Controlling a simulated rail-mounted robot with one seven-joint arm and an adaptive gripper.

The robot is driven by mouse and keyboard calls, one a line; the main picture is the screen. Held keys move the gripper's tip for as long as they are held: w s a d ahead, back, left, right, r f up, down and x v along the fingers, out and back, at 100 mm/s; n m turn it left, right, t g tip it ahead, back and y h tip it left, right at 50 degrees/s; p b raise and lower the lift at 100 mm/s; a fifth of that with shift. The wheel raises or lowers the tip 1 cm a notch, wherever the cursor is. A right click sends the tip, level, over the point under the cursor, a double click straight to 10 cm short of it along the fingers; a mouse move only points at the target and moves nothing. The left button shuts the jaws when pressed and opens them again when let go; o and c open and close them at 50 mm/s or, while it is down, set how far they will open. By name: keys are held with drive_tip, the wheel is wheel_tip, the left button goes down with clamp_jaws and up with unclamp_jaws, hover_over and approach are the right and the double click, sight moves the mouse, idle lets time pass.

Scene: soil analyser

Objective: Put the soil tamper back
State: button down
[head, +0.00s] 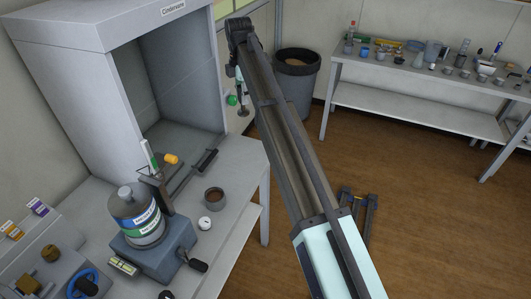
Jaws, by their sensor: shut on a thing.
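My gripper (239,82) hangs at the far end of my arm, past the right edge of the grey bench. It is small in the picture, and its fingers are hard to make out. It appears shut on the soil tamper, an upright thin rod with a flat round foot (243,113). The tamper is held in the air, apart from the bench. A green round part (232,100) shows just left of the rod; I cannot tell whether it belongs to the tamper. The tamper's upper part is hidden by the gripper.
A grey hood (75,75) stands on the bench (238,160). A blue-grey device with a labelled cylinder (134,215), a brown-filled cup (214,197) and a white dial (205,223) are in front. A dark bin (297,75) and a side table (390,103) with labware stand behind.

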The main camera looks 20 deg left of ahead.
sight(248, 112)
drive_tip(key=shift+w+d+r, duration=0.1)
drive_tip(key=shift+w+d, duration=0.5)
drive_tip(key=shift+s+f+p, duration=0.1)
drive_tip(key=shift+f+p, duration=2.8)
drive_tip(key=shift+f, duration=6.9)
drive_tip(key=shift+f, duration=0.15)
drive_tip(key=c, duration=0.9)
unclamp_jaws()
wheel_tip(248, 112, up, 12)
drive_tip(key=b, duration=0.3)
drive_tip(key=shift+r, duration=0.2)
